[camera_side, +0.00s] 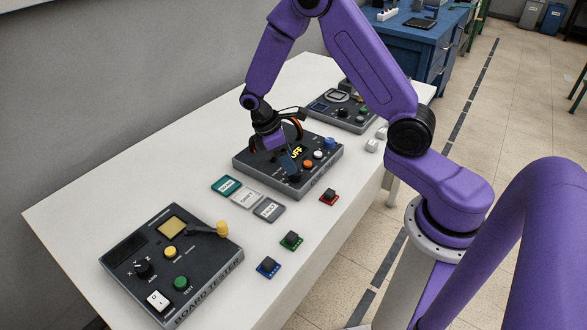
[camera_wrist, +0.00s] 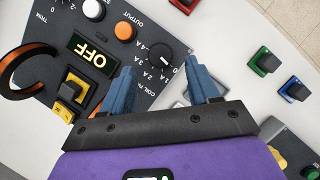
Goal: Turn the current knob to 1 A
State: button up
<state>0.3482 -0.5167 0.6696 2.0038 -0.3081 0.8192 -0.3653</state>
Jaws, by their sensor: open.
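The current knob (camera_wrist: 160,59) is a round black knob on the dark coil power panel (camera_wrist: 195,30), with 1 A to 4 A marks around it. A small light mark shows on it, but its exact setting is hard to read. My gripper (camera_wrist: 160,66) is open, and in the wrist view its two blue fingers lie left and right of the knob. Contact cannot be told. In the side view my gripper (camera_side: 289,165) is low over the front of the power unit (camera_side: 250,165) and partly covers the knob.
The display (camera_wrist: 94,59) reads OFF. An orange button (camera_wrist: 124,31), a white button (camera_wrist: 93,10) and a blue knob (camera_side: 330,143) are on the same panel. A board tester (camera_side: 130,250) and colored blocks (camera_side: 291,240) are nearby.

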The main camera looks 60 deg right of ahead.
aim_at(296, 175)
jog(key=shift+x, duration=2.35)
jog(key=c, duration=1)
